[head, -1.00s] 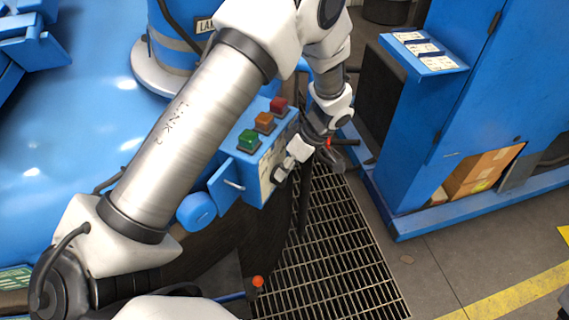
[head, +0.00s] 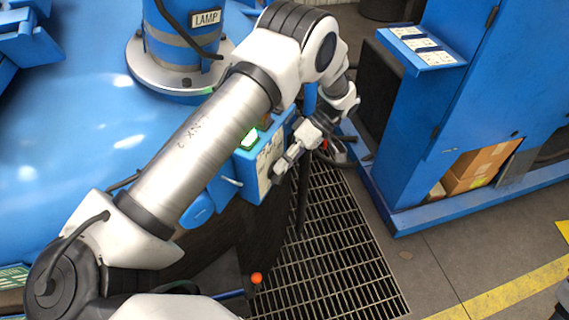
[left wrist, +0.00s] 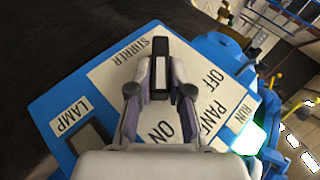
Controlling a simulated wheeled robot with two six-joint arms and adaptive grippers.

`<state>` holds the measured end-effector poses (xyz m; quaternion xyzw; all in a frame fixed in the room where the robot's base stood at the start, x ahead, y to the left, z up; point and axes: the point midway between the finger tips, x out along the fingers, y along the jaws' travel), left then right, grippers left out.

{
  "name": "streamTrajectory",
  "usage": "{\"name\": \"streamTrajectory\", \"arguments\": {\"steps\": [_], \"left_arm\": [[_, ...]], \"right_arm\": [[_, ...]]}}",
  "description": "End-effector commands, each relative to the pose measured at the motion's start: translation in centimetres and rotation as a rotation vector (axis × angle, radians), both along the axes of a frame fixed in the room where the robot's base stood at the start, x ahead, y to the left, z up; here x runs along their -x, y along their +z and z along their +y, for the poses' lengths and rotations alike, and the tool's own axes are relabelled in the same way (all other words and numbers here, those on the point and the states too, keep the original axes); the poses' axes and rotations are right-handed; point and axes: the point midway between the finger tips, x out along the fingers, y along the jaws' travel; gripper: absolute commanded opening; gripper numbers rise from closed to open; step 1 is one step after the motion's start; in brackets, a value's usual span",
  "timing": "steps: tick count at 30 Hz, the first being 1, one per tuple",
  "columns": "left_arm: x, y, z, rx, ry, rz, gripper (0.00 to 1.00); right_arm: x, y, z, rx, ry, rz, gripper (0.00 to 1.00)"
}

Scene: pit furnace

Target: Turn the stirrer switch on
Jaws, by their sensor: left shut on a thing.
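The stirrer switch (left wrist: 160,58) is a dark lever with a white mark, on a white label plate (left wrist: 110,75) reading STIRRER, OFF and ON. My left gripper (left wrist: 160,92) is shut on this lever, one finger on each side. In the head view my left gripper (head: 280,170) reaches the front of the blue control box (head: 248,182), and its fingers hide the switch there. The green RUN button (head: 250,138) is lit; its glow also shows in the left wrist view (left wrist: 250,137). My right gripper is not in view.
A dark LAMP switch (left wrist: 88,143) sits beside the stirrer plate. A floor grating (head: 325,240) lies below the box. A blue cabinet (head: 500,110) stands at the right. An orange knob (head: 256,278) is low in front.

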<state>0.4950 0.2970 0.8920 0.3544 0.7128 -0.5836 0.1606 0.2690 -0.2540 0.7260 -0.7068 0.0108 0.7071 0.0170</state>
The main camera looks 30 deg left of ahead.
Motion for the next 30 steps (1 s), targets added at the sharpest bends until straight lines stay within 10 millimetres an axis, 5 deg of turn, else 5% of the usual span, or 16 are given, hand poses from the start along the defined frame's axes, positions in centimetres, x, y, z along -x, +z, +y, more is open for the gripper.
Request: {"name": "streamTrajectory", "arguments": {"steps": [6, 7, 9, 20, 30], "left_arm": [[0.0, -0.1, 0.1, -0.001, -0.002, 0.001, 0.00], [0.0, -0.1, 0.1, -0.001, -0.002, 0.001, 0.22], [0.0, -0.1, 0.1, -0.001, -0.002, 0.001, 0.44], [-0.3, 0.2, -0.1, -0.001, -0.001, -0.002, 0.44], [-5.7, 5.0, -2.5, 0.000, -0.001, -0.005, 0.44]], "right_arm": [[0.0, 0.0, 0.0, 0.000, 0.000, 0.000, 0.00], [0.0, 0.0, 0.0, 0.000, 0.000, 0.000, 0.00], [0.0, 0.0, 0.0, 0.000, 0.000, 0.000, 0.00], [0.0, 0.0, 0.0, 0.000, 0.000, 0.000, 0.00], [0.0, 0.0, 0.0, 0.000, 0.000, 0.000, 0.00]]}}
